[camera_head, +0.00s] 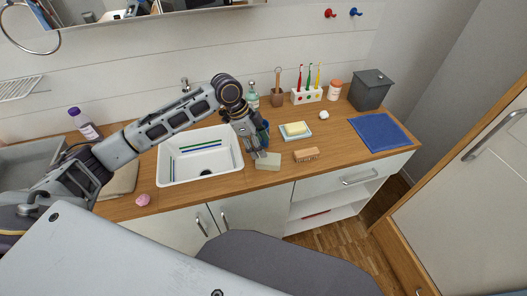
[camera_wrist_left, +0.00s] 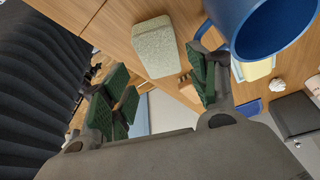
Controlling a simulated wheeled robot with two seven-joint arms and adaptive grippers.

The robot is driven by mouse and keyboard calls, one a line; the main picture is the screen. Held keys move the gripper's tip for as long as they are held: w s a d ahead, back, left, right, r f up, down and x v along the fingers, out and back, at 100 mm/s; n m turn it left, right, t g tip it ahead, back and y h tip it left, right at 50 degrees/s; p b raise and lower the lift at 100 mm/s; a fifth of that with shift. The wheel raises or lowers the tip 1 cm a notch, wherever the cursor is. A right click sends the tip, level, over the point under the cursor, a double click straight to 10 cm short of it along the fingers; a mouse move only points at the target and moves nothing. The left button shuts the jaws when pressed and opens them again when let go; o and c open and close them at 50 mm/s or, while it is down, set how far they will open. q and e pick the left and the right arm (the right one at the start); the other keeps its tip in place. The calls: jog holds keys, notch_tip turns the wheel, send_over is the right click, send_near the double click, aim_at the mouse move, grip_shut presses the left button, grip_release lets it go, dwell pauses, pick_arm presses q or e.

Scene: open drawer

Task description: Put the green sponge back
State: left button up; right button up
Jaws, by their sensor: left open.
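The green sponge (camera_head: 268,161), a pale grey-green block, lies on the wooden counter just right of the sink, near the front edge. It also shows in the left wrist view (camera_wrist_left: 155,48), beyond the fingers and toward the gap between them. My left gripper (camera_head: 256,151) points down right beside the sponge. In the left wrist view its fingers (camera_wrist_left: 160,88) are apart with nothing between them. The blue mug (camera_head: 264,133) stands just behind the gripper, and one finger appears close to it in the left wrist view (camera_wrist_left: 272,28); contact is unclear. My right gripper is not in view.
The white sink (camera_head: 178,178) lies left of the gripper. A yellow block on a dish (camera_head: 282,136) and a wooden brush (camera_head: 306,155) lie to the right. A toothbrush holder (camera_head: 306,96), grey box (camera_head: 370,90) and blue cloth (camera_head: 380,132) are farther right.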

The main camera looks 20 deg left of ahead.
pick_arm(q)
jog(key=v, duration=0.4)
jog(key=shift+a+r, duration=0.15)
jog(key=shift+r, duration=0.2)
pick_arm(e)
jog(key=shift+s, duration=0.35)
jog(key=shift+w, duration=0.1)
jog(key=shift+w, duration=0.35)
pick_arm(q)
jog(key=shift+s+f, duration=0.1)
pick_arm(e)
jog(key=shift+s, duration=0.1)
